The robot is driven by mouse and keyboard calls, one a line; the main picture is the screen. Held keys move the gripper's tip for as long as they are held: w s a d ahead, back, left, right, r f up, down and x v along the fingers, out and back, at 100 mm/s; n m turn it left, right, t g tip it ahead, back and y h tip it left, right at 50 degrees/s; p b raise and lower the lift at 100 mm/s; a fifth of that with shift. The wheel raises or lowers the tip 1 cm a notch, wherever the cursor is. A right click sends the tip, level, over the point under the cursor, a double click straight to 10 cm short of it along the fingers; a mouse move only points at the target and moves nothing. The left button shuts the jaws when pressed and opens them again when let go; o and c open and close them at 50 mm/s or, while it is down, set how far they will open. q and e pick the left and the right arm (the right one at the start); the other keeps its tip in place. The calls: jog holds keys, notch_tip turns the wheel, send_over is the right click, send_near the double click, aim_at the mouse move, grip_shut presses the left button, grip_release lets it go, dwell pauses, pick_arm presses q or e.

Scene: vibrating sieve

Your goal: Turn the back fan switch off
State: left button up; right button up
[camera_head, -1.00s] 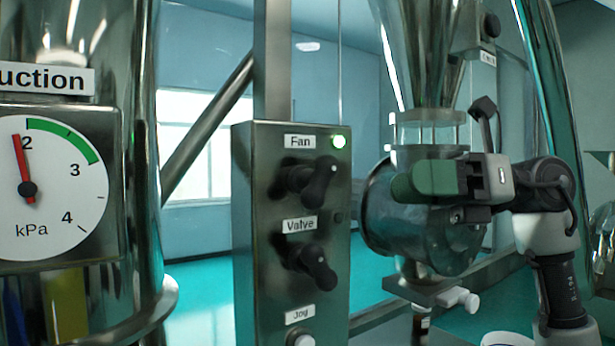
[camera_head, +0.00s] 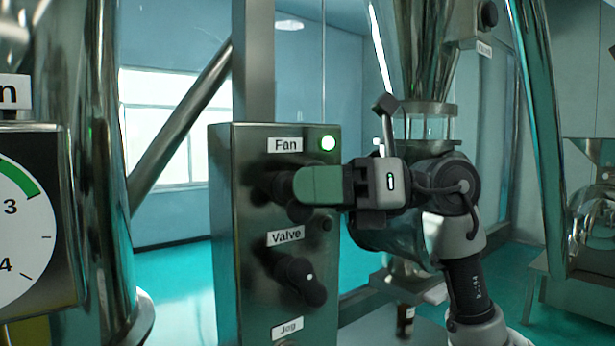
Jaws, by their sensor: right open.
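The dark fan switch (camera_head: 262,187) under the label is mostly hidden behind my right gripper (camera_head: 318,186). The gripper's green finger pads overlap the switch in the picture; I cannot tell whether they touch it. It is open. My left gripper is not in view.
Below are a "Valve" label (camera_head: 286,236) with a dark knob (camera_head: 300,280) and a "Jog" label (camera_head: 287,328). A pressure gauge (camera_head: 25,225) is at the left on a metal column. A glass-necked hopper (camera_head: 425,125) stands behind my right arm.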

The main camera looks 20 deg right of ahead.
jog(key=shift+a, duration=0.15)
jog(key=shift+c, duration=1.5)
jog(key=c, duration=0.6)
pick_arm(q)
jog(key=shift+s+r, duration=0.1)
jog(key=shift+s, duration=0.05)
